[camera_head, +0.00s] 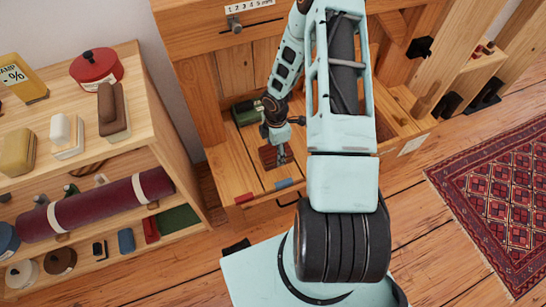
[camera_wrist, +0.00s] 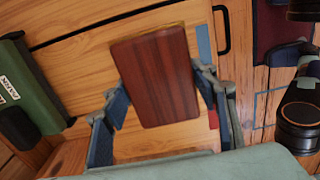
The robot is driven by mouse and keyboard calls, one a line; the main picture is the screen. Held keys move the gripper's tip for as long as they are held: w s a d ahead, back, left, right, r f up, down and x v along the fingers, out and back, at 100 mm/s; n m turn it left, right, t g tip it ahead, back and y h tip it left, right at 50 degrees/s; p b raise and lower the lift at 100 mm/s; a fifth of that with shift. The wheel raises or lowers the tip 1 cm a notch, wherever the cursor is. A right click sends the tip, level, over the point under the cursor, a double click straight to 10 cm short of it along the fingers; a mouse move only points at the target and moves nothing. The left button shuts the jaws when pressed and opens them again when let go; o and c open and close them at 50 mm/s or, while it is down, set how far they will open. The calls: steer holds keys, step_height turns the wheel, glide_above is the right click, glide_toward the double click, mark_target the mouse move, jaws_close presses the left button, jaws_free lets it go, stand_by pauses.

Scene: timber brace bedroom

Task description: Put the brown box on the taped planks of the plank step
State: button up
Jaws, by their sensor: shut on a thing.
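The brown box (camera_head: 270,157) is a reddish-brown block. It also shows in the wrist view (camera_wrist: 155,75), between the two fingers. My gripper (camera_head: 279,150) is shut on it, with one finger at each side, over the planks of the plank step (camera_head: 229,170). A red tape (camera_head: 243,198) and a blue tape (camera_head: 284,184) mark the front edge of the planks. I cannot tell whether the box touches the planks or hangs just above them. My arm hides part of the step on the right.
A green box (camera_head: 246,112) lies at the back left of the step and at the left of the wrist view (camera_wrist: 30,85). A shelf unit (camera_head: 165,120) with several goods stands at the left. A patterned rug (camera_head: 500,205) lies at the right. The front-left planks are bare.

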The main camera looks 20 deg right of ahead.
mark_target(273, 148)
steer(key=shift+w+a+f, duration=0.1)
steer(key=shift+w+f, duration=0.3)
steer(key=shift+f, duration=0.1)
steer(key=shift+w+f+b, duration=0.2)
steer(key=shift+f+b, duration=0.2)
steer(key=shift+f, duration=0.55)
steer(key=shift+w+f+b, duration=0.15)
steer(key=shift+f+b, duration=0.25)
steer(key=shift+f, duration=0.5)
steer(key=shift+f, duration=0.2)
steer(key=o, duration=1.5)
steer(key=shift+r, duration=0.1)
step_height(273, 148, up, 12)
steer(key=p, duration=0.3)
steer(key=shift+r+p, duration=0.1)
steer(key=shift+p, duration=0.3)
